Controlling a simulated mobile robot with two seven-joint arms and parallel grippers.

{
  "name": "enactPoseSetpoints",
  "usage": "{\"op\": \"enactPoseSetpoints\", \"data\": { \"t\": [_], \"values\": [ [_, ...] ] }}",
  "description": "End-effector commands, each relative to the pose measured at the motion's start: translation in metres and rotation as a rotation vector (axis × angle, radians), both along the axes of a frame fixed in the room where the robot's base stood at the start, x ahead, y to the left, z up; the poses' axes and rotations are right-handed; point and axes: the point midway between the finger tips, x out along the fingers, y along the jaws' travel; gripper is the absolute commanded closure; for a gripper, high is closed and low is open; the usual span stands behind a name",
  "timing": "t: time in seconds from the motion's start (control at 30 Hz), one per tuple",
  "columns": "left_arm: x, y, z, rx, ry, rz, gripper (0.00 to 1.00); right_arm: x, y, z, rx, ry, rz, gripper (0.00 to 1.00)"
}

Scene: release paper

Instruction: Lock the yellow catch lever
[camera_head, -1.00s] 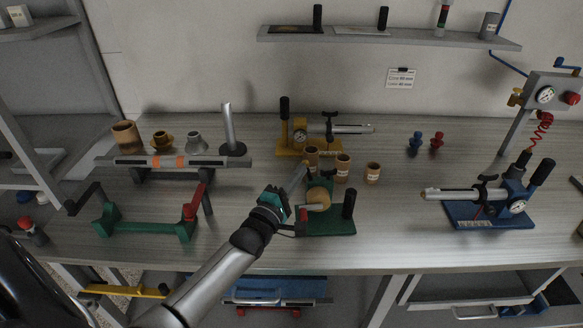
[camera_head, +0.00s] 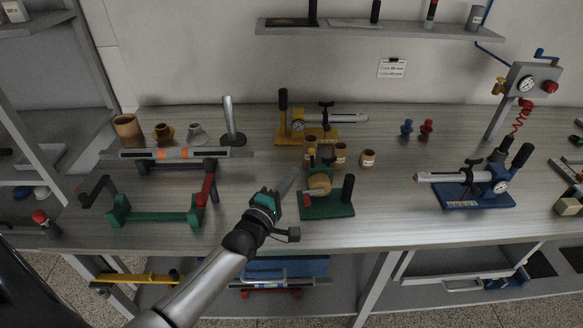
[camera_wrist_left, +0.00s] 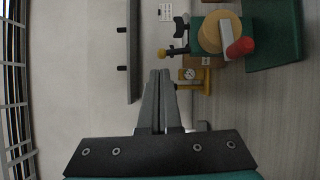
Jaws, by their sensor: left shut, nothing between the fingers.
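My left gripper (camera_head: 292,178) is shut and empty, just left of a green fixture (camera_head: 335,207) that has a tan disc (camera_head: 320,183), a red-ended handle (camera_head: 308,197) and a black post. In the wrist view my shut fingers (camera_wrist_left: 160,76) point past this fixture, whose tan disc (camera_wrist_left: 218,33) and red handle end (camera_wrist_left: 240,47) lie to the upper right. A small yellow knob (camera_wrist_left: 162,54) on a dark part shows above the fingertips there. I cannot tell for sure which part is the yellow catch lever. My right gripper is not in view.
A yellow-based gauge clamp (camera_head: 322,131) and several tan cups (camera_head: 368,158) stand behind the green fixture. A green cradle (camera_head: 155,215) stands left, a blue-based gauge clamp (camera_head: 470,193) right. The bench between the green and blue fixtures is clear.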

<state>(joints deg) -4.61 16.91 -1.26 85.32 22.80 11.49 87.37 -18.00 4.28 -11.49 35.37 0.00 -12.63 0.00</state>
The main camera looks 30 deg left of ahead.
Motion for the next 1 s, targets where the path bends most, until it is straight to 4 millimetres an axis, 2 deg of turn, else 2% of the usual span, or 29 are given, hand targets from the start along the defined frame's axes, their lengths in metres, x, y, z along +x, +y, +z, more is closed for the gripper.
{"op": "enactPoseSetpoints", "data": {
  "t": [0.1,0.3,0.5,1.0],
  "values": [
    [-0.021,-0.001,-0.001,-0.001,-0.001,-0.002,1.00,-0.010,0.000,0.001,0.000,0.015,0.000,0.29],
    [-0.052,-0.002,-0.002,-0.001,-0.002,-0.001,1.00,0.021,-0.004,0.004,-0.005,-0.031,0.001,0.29],
    [-0.071,-0.002,-0.004,0.000,-0.003,-0.001,1.00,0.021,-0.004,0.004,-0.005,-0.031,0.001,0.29],
    [-0.077,-0.002,-0.003,0.000,-0.004,-0.001,1.00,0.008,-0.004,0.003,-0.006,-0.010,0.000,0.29]
  ]
}}
